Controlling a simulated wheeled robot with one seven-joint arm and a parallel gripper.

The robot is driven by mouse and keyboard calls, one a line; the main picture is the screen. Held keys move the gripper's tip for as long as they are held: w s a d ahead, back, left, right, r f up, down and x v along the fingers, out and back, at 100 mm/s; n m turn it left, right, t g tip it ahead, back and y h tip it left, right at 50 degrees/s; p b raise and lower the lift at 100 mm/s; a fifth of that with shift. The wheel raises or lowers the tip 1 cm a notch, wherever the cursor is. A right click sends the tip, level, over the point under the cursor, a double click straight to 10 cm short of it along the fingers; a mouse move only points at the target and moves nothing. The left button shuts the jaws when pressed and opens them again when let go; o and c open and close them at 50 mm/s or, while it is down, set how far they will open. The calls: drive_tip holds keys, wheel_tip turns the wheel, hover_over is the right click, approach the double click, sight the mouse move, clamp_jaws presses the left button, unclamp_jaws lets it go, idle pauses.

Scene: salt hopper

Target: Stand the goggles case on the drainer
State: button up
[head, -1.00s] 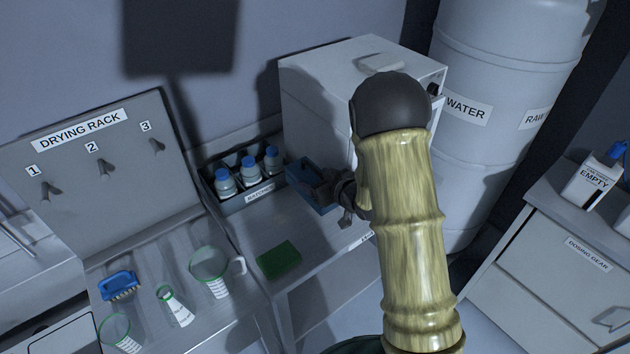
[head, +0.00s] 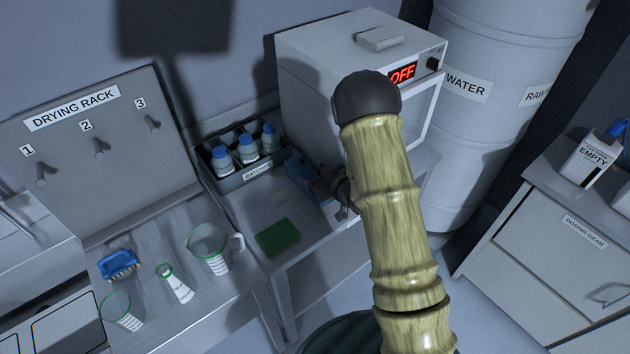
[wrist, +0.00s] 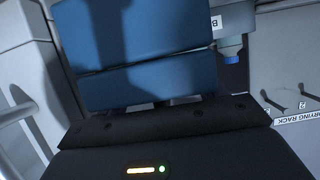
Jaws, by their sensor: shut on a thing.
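The blue goggles case (head: 301,179) is in my gripper (head: 325,186), between the crate of bottles and the white oven. My gripper is shut on it and partly hides it. In the wrist view the case (wrist: 140,40) fills the upper middle, in front of the gripper's dark body. I cannot tell whether the case touches the bench. The drainer seems to be the grey surface (head: 222,300) under the drying rack board (head: 75,150), at the left.
A green sponge (head: 277,237) lies on the bench. The bottle crate (head: 248,178) is left of the case; the oven (head: 330,70) stands behind. A water drum (head: 480,110) is at right.

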drive_tip(key=shift+f, duration=0.15)
drive_tip(key=shift+f+p, duration=0.5)
drive_tip(key=shift+f, duration=1.55)
drive_tip(key=shift+f, duration=0.2)
drive_tip(key=o, duration=1.1)
drive_tip(key=shift+o, duration=0.2)
drive_tip(key=shift+r, duration=0.15)
